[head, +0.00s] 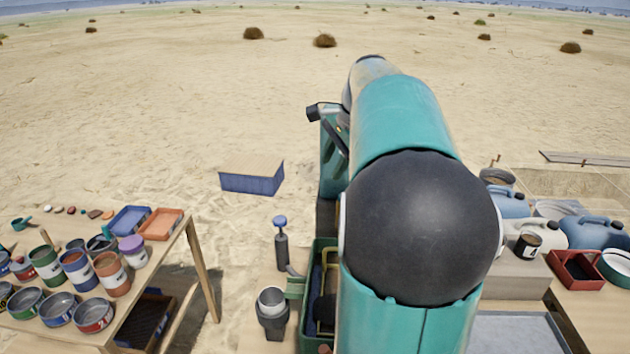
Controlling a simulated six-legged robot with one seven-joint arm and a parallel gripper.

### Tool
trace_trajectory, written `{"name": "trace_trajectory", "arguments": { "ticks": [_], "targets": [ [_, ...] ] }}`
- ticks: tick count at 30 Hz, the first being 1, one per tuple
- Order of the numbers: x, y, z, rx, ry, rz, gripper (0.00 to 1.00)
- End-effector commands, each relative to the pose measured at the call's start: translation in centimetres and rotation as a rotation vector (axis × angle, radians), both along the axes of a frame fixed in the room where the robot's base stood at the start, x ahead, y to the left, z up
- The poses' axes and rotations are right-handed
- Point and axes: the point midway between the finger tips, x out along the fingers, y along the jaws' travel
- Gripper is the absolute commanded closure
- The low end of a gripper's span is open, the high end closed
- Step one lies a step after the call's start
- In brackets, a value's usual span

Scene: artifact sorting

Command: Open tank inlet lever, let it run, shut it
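My teal and black arm fills the middle of the head view and hides much behind it. I cannot make out the tank inlet lever for certain. A small upright fitting (495,160) stands by a sandy-coloured basin (590,184) at the right, too small to tell whether it is a lever. A dark post with a blue knob (280,222) stands left of my arm.
At left, a wooden table (150,275) holds several paint cans, a blue tray (129,219) and an orange tray (161,224). A blue box (252,178) sits on open sand. At right are blue jugs (594,232) and a red tray (577,270).

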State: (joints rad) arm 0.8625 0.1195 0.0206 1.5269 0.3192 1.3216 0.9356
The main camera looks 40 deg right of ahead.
Motion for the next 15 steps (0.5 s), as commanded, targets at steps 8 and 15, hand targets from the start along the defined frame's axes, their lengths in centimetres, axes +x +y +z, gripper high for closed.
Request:
{"name": "trace_trajectory", "arguments": {
  "ticks": [8,15],
  "targets": [
    [-4.3,-13.8,-1.7,0.220,-0.009,-0.441,0.62],
    [-4.8,-15.5,-2.7,0.258,-0.011,-0.507,0.62]
  ]
}}
